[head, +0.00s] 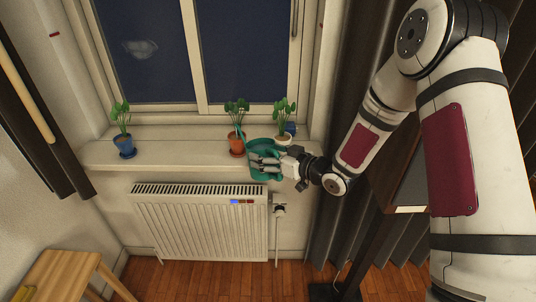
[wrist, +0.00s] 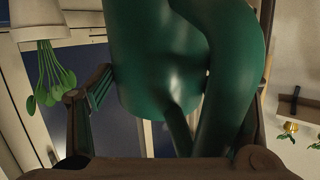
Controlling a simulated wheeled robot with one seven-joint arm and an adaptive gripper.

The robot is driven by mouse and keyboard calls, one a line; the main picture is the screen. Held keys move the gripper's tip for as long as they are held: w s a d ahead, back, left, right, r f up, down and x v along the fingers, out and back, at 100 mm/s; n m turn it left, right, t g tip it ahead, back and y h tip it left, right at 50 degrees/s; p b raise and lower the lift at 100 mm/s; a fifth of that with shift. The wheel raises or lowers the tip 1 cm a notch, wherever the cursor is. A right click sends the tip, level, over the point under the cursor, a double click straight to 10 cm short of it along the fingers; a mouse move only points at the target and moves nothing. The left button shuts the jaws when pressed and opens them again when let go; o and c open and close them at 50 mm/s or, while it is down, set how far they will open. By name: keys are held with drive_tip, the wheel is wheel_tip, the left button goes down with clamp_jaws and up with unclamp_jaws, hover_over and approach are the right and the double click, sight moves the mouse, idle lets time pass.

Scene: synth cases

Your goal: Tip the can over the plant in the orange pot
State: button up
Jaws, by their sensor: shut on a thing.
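My gripper (head: 265,164) is shut on the green watering can (head: 258,146) in front of the windowsill. The can's spout reaches up and left, close to the leaves of the plant in the orange pot (head: 237,151). I cannot tell whether it touches the plant (head: 236,107) or how far the can is tilted. No water shows. In the wrist view the can (wrist: 150,60) fills the middle, with its handle between my fingers. The orange pot stands upright on the sill, just left of the can.
A white pot (head: 283,139) with a plant stands behind the can, with a blue object (head: 291,128) beside it. A blue pot (head: 125,148) stands at the sill's left end. A radiator (head: 200,222) is below the sill (head: 180,150). A wooden table (head: 62,275) is lower left.

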drive_tip(key=shift+r, duration=0.35)
drive_tip(key=shift+r+g, duration=0.3)
drive_tip(key=shift+r+p, duration=0.1)
drive_tip(key=shift+p, duration=0.2)
drive_tip(key=shift+r, duration=0.25)
drive_tip(key=shift+w+r+h, duration=0.1)
drive_tip(key=shift+h, duration=0.2)
